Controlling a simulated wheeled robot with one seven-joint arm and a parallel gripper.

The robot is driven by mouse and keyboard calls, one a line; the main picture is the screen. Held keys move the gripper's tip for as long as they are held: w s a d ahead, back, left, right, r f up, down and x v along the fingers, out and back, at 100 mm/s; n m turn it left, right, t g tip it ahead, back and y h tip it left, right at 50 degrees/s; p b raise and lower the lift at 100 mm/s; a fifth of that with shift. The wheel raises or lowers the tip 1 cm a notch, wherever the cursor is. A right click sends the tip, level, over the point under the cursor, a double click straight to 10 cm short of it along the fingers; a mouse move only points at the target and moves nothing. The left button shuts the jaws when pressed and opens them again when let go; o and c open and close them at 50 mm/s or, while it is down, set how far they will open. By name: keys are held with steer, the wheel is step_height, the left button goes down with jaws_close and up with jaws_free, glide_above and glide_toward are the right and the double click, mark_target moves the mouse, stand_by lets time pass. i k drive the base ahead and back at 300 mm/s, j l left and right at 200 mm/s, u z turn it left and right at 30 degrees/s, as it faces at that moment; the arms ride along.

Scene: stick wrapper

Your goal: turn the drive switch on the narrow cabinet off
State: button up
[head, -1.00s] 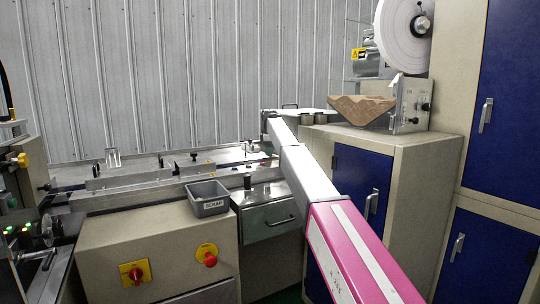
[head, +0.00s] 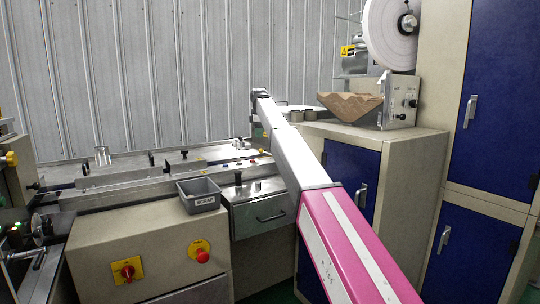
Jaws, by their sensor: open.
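The narrow beige cabinet (head: 412,190) with a blue door (head: 349,175) stands right of centre. On its top is a small control box (head: 402,103) with dark knobs (head: 412,104); its labels are too small to read, so I cannot tell which control is the drive switch or how it is set.
A brown folded piece (head: 350,105) and a large white reel (head: 391,35) are beside and above the control box. A front-left console carries a red rotary switch (head: 127,272) and red button (head: 202,255). A grey scrap bin (head: 201,196) sits on it. Tall blue-doored cabinets (head: 507,90) stand right.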

mark_target(127, 272)
steer(key=k, duration=0.95)
